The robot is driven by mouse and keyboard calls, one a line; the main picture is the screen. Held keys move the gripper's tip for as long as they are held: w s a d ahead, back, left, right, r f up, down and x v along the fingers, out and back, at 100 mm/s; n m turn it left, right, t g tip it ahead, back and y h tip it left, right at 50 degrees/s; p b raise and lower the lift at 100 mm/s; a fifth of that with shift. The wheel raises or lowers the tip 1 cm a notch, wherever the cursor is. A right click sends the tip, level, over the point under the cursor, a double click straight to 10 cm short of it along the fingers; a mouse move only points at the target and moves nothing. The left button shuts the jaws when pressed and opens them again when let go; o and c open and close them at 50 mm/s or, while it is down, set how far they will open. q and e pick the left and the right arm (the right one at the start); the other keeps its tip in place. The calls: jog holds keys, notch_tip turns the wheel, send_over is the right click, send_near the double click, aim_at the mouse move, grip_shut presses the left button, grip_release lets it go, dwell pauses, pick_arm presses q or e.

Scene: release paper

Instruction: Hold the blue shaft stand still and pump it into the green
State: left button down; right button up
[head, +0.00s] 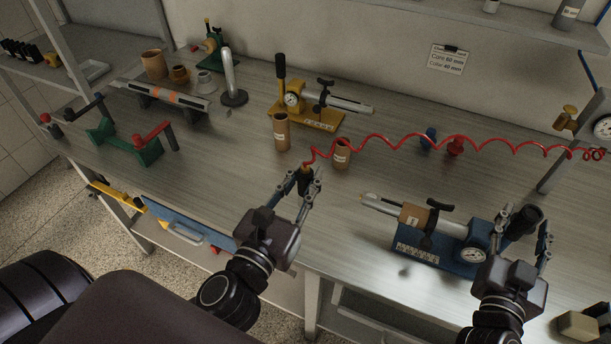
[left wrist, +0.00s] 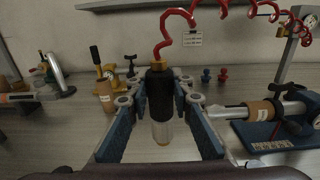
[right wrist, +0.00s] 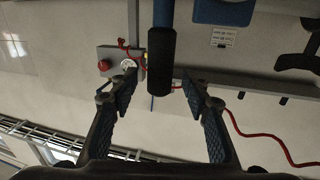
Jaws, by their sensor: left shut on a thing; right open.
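The blue shaft stand (head: 430,250) sits at the right front of the bench, with a round gauge, a shaft and a cardboard core (head: 412,216). It also shows at the right of the left wrist view (left wrist: 252,139). The gauge's needle and any green zone are too small to read. My left gripper (head: 307,178) is shut on a black air nozzle (left wrist: 160,95) that hangs from the red coiled hose (head: 400,141), left of the stand. My right gripper (head: 522,220) is open around the stand's black pump grip (right wrist: 161,62), with gaps on both sides.
A yellow stand (head: 318,119) with a gauge stands behind. Two cardboard tubes (head: 282,132) (head: 342,153) stand near my left gripper. Small blue (head: 428,139) and red (head: 455,147) knobs stand behind the blue stand. A green stand (head: 125,145) is at the left.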

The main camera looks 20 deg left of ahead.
pick_arm(q)
jog(key=shift+r, duration=0.25)
pick_arm(e)
jog(key=shift+w+d, duration=0.2)
jog(key=shift+w, duration=0.65)
grip_shut()
pick_arm(q)
jog(key=shift+w+f, duration=0.1)
